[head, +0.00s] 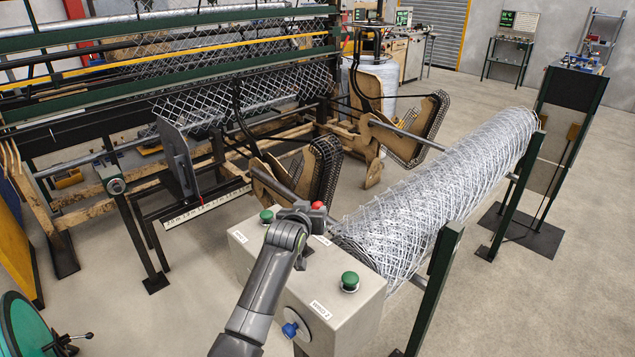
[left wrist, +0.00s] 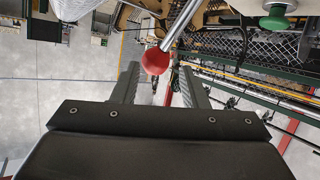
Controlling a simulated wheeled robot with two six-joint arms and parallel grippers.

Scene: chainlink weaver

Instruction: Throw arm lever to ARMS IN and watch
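The lever's red ball knob (head: 318,205) shows just past my left gripper (head: 303,212), above the steel control box (head: 345,312). In the left wrist view the red knob (left wrist: 155,61) sits on a shiny rod, around the tips of my left gripper (left wrist: 158,72). The two fingers stand apart, with gaps beside the knob, so the gripper is open and does not clasp it. My left arm hides the lever's base and part of the box top in the head view. My right gripper is not in view.
The box carries green buttons (head: 349,281) and a blue knob (head: 290,330). A large chain-link roll (head: 445,195) lies on green posts just right. The weaving machine with wooden, chain-edged arms (head: 400,137) stands behind. Open concrete floor lies at right.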

